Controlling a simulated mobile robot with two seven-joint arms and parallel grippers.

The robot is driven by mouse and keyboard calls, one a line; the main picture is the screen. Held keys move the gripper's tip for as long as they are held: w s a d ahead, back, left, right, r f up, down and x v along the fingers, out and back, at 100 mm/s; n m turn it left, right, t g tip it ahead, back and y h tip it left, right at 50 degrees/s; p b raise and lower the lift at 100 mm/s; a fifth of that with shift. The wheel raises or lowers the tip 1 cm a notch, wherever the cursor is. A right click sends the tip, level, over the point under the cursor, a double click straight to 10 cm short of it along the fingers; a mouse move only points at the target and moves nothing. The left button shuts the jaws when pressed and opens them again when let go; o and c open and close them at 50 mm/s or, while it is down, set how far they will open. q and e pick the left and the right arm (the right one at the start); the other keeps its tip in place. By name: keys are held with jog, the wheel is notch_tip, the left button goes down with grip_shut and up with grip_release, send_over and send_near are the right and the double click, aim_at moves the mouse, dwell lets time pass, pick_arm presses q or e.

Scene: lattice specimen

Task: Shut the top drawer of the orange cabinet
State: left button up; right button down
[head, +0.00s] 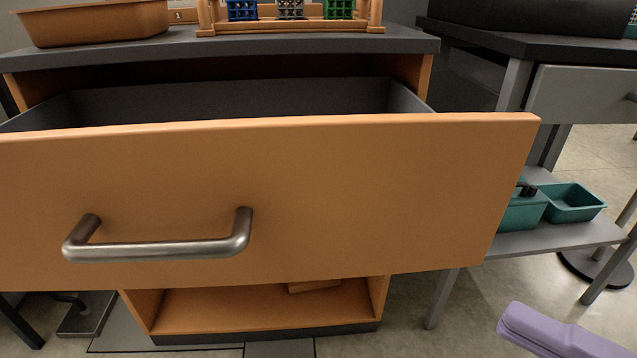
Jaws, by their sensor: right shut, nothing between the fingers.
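The orange cabinet (420,75) stands straight ahead under a dark grey top. Its top drawer (330,190) is pulled well out, and its grey inside shows behind the orange front. A bent metal handle (160,248) sits on the left half of the drawer front. My right gripper (512,322), light purple, is at the lower right corner, below and to the right of the drawer front. It is shut and empty, apart from the drawer in the picture. My left gripper is out of view.
An orange tray (95,22) and a wooden rack (290,27) with blue, grey and green lattice blocks stand on the cabinet top. Teal bins (574,203) sit on a low grey shelf (560,238) at the right. An open orange compartment (250,308) lies below the drawer.

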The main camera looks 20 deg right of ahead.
jog(key=b, duration=0.1)
send_near(366, 216)
jog(key=w+a, duration=0.1)
jog(key=a, duration=0.3)
jog(key=shift+w+d+b, duration=0.25)
jog(key=shift+w+b, duration=0.1)
jog(key=shift+w, duration=0.7)
jog(key=shift+w+d+b, duration=0.25)
jog(key=shift+w+b, duration=0.1)
jog(key=shift+w, duration=0.65)
